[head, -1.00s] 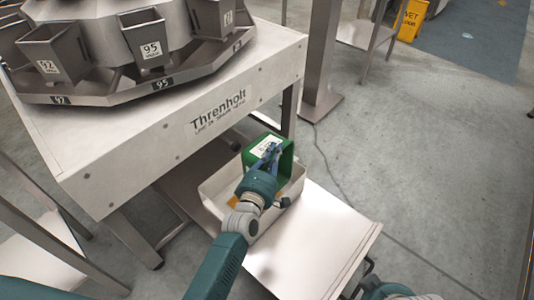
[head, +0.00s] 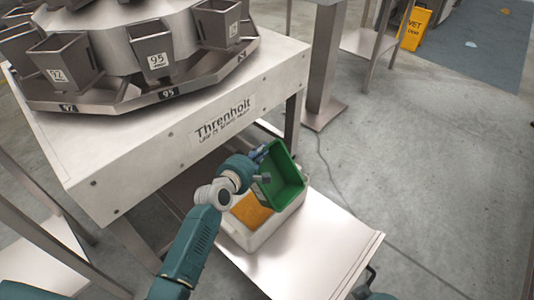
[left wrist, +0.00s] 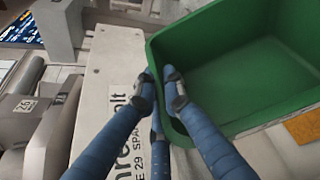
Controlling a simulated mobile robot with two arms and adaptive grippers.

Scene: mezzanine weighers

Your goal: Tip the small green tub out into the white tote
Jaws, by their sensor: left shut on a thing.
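My left gripper (head: 260,154) is shut on the rim of the small green tub (head: 283,178). The tub is held tilted above the white tote (head: 262,240), with its open side turned toward the head camera and the lower right. Its inside looks bare. In the left wrist view, the blue fingers (left wrist: 162,88) pinch the near wall of the tub (left wrist: 225,75). Orange contents (head: 250,209) show inside the tote, and an orange patch (left wrist: 303,128) shows below the tub in the left wrist view. My right gripper is not in view.
The tote stands on a metal shelf (head: 310,245), whose right part is bare. A weigher (head: 110,60) with several numbered buckets is on the white Threnholt frame (head: 190,120) at left. A metal post (head: 325,70) and yellow wet-floor sign (head: 413,28) stand behind.

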